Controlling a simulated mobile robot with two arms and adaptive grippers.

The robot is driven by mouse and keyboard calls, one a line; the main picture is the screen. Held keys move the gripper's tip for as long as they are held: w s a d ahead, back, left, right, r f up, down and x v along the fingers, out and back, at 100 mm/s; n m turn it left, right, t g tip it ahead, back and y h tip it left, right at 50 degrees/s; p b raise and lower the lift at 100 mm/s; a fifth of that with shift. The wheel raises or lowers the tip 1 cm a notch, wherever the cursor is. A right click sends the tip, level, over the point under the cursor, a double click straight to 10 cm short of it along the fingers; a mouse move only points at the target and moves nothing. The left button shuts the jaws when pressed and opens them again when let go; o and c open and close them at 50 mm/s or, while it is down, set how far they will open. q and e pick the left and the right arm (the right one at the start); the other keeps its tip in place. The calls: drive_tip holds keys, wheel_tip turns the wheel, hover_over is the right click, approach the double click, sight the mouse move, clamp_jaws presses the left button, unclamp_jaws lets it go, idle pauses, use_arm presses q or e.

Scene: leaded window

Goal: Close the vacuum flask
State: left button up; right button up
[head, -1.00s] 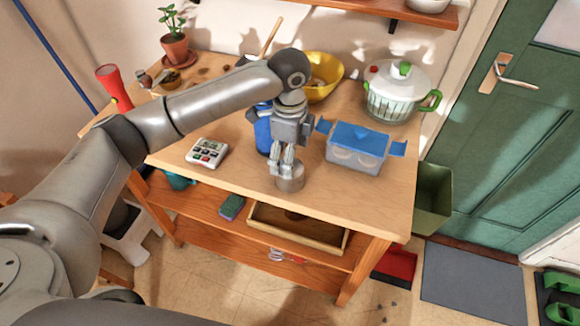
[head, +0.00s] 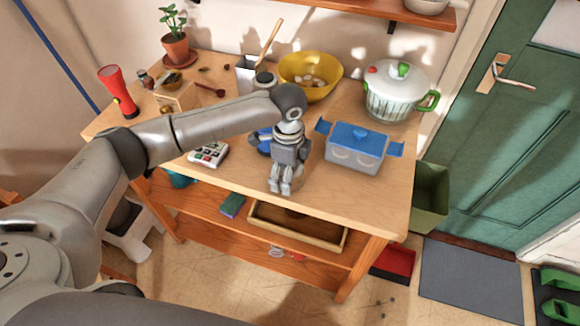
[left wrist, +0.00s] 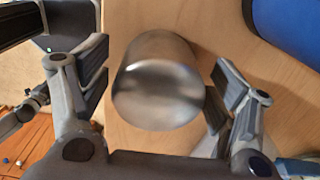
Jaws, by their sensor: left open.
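The steel cup-shaped lid (left wrist: 158,85) stands on the table between the fingers of my left gripper in the left wrist view, with a gap on each side. My left gripper (head: 281,187) is open around it, low over the table's front edge; it also shows in the left wrist view (left wrist: 160,88). In the head view the gripper hides the lid. The blue vacuum flask (head: 263,143) stands just behind the gripper, mostly hidden by my arm; a blue body, likely the flask, fills the top right of the left wrist view (left wrist: 292,22). My right gripper is out of view.
A clear box with a blue lid (head: 357,148) stands close to the right. A white timer (head: 209,153) lies to the left. The table (head: 345,200) is bare at front right.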

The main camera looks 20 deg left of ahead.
use_arm(q)
drive_tip(key=c, duration=1.1)
drive_tip(key=shift+o, duration=0.2)
drive_tip(key=shift+r, duration=0.1)
drive_tip(key=shift+r+b, duration=0.35)
drive_tip(key=shift+r, duration=0.15)
drive_tip(key=shift+s+d+r+b, duration=0.1)
drive_tip(key=shift+r+b, duration=0.1)
drive_tip(key=shift+r, duration=0.4)
drive_tip(key=shift+s+d+r+b, duration=0.1)
drive_tip(key=shift+r+b, duration=0.1)
drive_tip(key=shift+r, duration=0.4)
drive_tip(key=s+d+r+b, duration=0.1)
drive_tip(key=s+d+r, duration=0.4)
drive_tip(key=s+r, duration=0.4)
drive_tip(key=shift+s+r+b, duration=0.25)
drive_tip(key=shift+s+b, duration=0.1)
drive_tip(key=shift+s, duration=1.5)
